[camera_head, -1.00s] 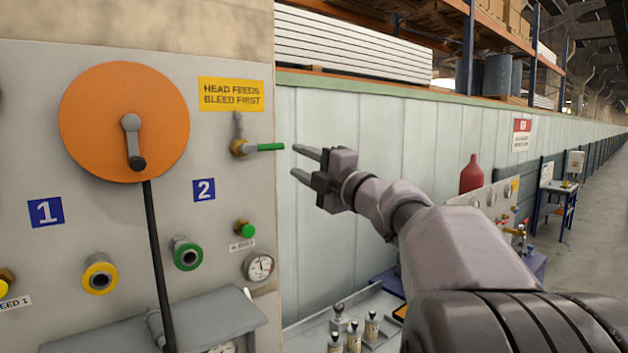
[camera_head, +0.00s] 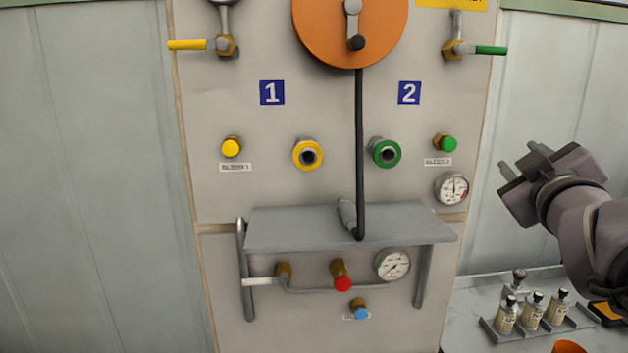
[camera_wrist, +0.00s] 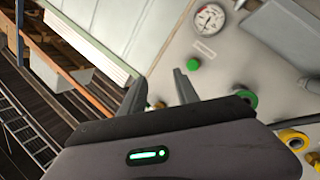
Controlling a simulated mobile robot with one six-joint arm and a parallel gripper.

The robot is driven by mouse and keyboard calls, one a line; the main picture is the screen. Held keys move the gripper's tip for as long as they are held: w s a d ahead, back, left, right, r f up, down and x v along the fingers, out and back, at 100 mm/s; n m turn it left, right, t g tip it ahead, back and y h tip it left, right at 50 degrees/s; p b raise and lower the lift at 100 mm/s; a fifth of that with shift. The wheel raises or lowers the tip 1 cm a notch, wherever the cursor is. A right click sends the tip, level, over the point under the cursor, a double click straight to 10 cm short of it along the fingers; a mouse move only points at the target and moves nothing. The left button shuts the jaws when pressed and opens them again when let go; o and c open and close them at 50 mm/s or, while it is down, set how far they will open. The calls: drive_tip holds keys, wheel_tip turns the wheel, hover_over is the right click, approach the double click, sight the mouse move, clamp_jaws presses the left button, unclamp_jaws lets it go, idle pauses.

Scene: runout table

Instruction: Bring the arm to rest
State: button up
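My gripper (camera_head: 520,165) is at the right in the head view, beside the grey panel (camera_head: 210,190) and apart from it. Its two fingers also show in the wrist view (camera_wrist: 160,88), spread with a clear gap and nothing between them. The arm reaches in from the right edge. The panel carries a green-handled valve (camera_head: 476,49) at upper right, a yellow-handled valve (camera_head: 200,45) at upper left, and an orange reel (camera_head: 325,25) with a crank between them.
A grey shelf (camera_head: 300,228) juts from the panel, with a black hose (camera_head: 359,140) hanging to it. A gauge (camera_head: 451,189) sits near my gripper. Small bottles (camera_head: 532,310) stand in a rack on the bench at lower right. The pale wall (camera_head: 80,180) at left is clear.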

drive_tip(key=s+a+f+m+g+y+b, duration=0.1)
drive_tip(key=s+a+f+m+g+b, duration=0.2)
drive_tip(key=f, duration=0.6)
drive_tip(key=s+a+f+m+g+y+b, duration=0.1)
drive_tip(key=s+a+f+m+b, duration=0.2)
drive_tip(key=f, duration=0.6)
drive_tip(key=s+a+f+m+g+y+b, duration=0.1)
drive_tip(key=s+a+f+g, duration=0.1)
drive_tip(key=a+f, duration=0.5)
drive_tip(key=s+a+f+g+y+b, duration=0.1)
drive_tip(key=s+a+f+g, duration=0.1)
drive_tip(key=s+a+f, duration=0.2)
drive_tip(key=s+a+f+m+g+y+b, duration=0.1)
drive_tip(key=s+a+f, duration=0.3)
drive_tip(key=f, duration=0.5)
drive_tip(key=s+a+f+m+g+y+b, duration=0.1)
drive_tip(key=s+a+f+g+y+b, duration=0.1)
drive_tip(key=s+f, duration=0.4)
drive_tip(key=shift+a+f+g+y+b, duration=0.3)
drive_tip(key=shift+a+f+y+b, duration=0.35)
drive_tip(key=shift+a, duration=0.6)
